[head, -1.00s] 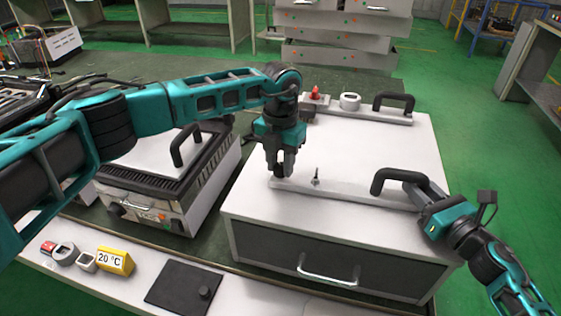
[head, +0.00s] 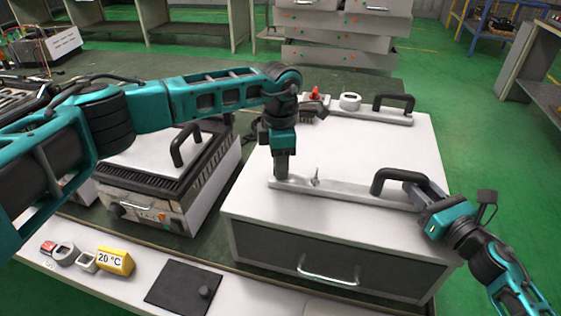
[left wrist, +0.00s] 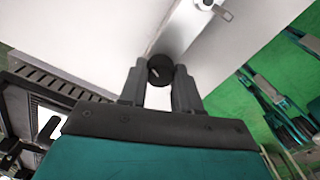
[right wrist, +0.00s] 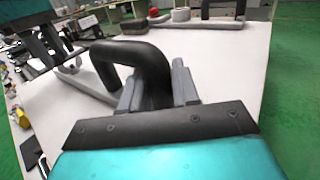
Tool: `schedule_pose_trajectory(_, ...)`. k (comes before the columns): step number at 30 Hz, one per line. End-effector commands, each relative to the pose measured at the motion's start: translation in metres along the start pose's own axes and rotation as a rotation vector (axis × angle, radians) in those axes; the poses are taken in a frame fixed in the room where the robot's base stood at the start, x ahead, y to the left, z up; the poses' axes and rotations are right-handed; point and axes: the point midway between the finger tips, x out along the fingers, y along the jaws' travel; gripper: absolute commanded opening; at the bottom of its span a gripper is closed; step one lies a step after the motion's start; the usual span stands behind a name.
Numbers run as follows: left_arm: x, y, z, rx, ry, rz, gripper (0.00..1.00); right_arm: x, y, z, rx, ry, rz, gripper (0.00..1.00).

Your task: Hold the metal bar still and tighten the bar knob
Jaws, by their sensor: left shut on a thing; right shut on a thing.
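The metal bar (head: 345,190) lies flat on the front part of the white box top, with a black arched handle (head: 392,177) at its right end. My right gripper (head: 412,188) is shut on that handle; the right wrist view shows the handle (right wrist: 128,52) between its fingers. The black round bar knob (left wrist: 160,70) is at the bar's left end, between the fingers of my left gripper (left wrist: 160,82). My left gripper (head: 281,176) points straight down and is shut on the knob, which it hides in the head view. A small metal fitting (head: 316,181) stands on the bar.
A second bar with a handle (head: 394,99) and a red part (head: 315,93) lies at the back of the box top (head: 345,145). A grill-like appliance (head: 160,190) stands left of the box. The box top between the bars is clear.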

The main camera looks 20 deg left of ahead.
Motion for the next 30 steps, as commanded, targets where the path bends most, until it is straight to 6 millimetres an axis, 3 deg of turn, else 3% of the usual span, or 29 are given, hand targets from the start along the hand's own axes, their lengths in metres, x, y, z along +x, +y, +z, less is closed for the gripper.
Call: schedule_pose_trajectory(30,-0.0001,0.0002,-0.0005,0.909,0.002,0.000,0.02,-0.0003,-0.0005,-0.0005,0.000,0.001,-0.001,0.00)
